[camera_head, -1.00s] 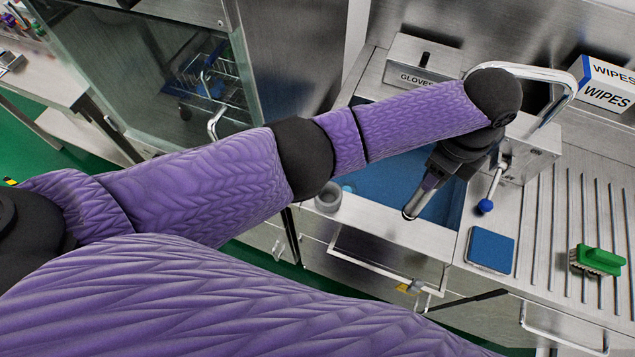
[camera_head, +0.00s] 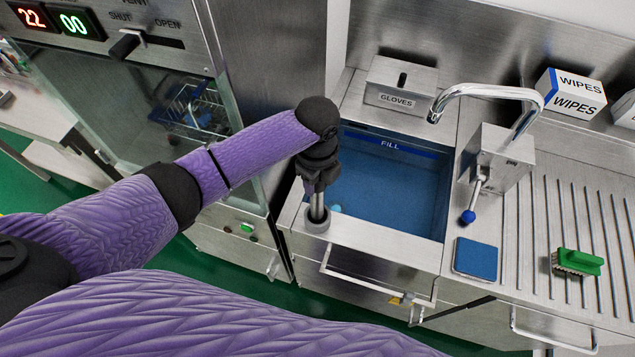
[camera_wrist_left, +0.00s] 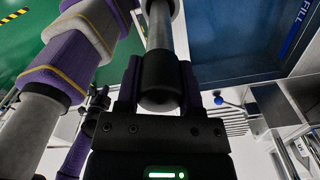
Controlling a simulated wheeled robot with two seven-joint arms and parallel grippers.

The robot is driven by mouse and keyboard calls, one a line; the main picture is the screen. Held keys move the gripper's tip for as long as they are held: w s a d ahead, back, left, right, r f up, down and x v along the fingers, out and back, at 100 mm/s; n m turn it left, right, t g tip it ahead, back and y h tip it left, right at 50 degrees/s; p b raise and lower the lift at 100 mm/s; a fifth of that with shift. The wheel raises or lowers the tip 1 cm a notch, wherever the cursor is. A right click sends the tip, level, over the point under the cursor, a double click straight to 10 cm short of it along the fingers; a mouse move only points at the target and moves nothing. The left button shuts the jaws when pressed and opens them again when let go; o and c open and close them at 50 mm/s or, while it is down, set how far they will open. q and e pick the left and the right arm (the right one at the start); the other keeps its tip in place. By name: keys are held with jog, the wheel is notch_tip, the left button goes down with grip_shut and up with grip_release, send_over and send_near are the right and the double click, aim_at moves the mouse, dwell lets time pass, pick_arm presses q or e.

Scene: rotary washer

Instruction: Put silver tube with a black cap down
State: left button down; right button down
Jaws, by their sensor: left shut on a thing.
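My left gripper (camera_head: 317,187) points down over the left front corner of the sink rim. It is shut on the silver tube (camera_head: 317,207), which stands roughly upright. In the left wrist view the tube (camera_wrist_left: 160,28) runs away from the jaws, and its black cap (camera_wrist_left: 161,78) is between the fingers. The tube's lower end is at a grey round holder (camera_head: 314,226) on the rim. It looks to be in the holder's opening, but how deep I cannot tell.
The blue sink basin (camera_head: 390,190) lies right of the holder, with a curved faucet (camera_head: 490,92) behind. A blue pad (camera_head: 476,259) and a green brush (camera_head: 578,262) lie on the right. A gloves box (camera_head: 398,88) stands at the back. The washer's glass door (camera_head: 110,100) is at left.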

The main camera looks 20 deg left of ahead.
pick_arm(q)
jog(key=shift+f, duration=1.1)
jog(key=shift+c, duration=1.1)
grip_release()
notch_tip(320, 180, up, 12)
jog(key=shift+r+p, duration=0.15)
jog(key=shift+p, duration=1)
